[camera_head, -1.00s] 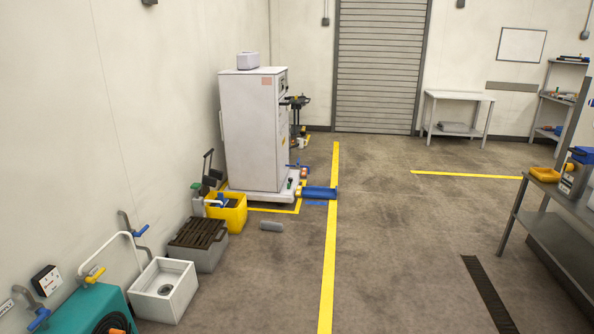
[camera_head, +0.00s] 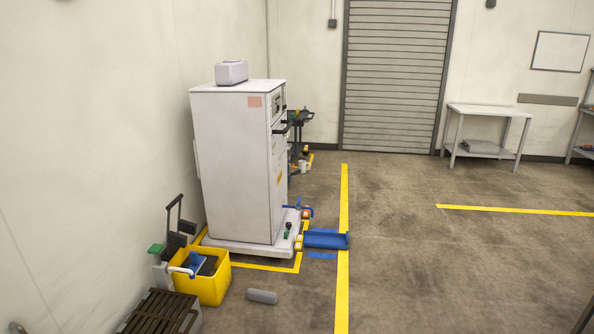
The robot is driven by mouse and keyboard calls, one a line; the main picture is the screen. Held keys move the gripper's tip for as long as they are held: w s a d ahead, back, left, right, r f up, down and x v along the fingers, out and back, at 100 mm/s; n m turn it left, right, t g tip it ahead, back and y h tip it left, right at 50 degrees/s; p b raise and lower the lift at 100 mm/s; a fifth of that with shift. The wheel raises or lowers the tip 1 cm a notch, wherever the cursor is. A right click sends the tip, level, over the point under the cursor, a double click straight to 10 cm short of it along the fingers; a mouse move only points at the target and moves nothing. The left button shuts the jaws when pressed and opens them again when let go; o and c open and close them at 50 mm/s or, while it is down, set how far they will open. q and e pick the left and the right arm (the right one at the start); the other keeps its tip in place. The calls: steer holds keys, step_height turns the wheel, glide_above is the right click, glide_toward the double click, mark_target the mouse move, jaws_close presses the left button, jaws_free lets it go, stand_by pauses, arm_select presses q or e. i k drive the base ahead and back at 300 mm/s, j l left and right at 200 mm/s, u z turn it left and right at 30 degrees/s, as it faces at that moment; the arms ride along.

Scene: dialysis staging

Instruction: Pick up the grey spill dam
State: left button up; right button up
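The grey spill dam (camera_head: 262,296) looks to be the short grey rounded piece lying on the floor. It lies to the right of the yellow bucket (camera_head: 214,287) and in front of the white cabinet (camera_head: 236,165), apart from both. Nothing covers it. Neither of my grippers shows in the head view.
A dark slatted grate on a grey box (camera_head: 158,314) stands at the lower left. A blue tray-like piece (camera_head: 325,239) sits at the cabinet's base, reaching the yellow floor line (camera_head: 343,280). The floor right of the spill dam is open. A white table (camera_head: 489,110) stands at the back.

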mark_target(261, 296)
steer(key=i, duration=1.2)
steer(key=i+l+u, duration=0.1)
steer(key=i, duration=1.1)
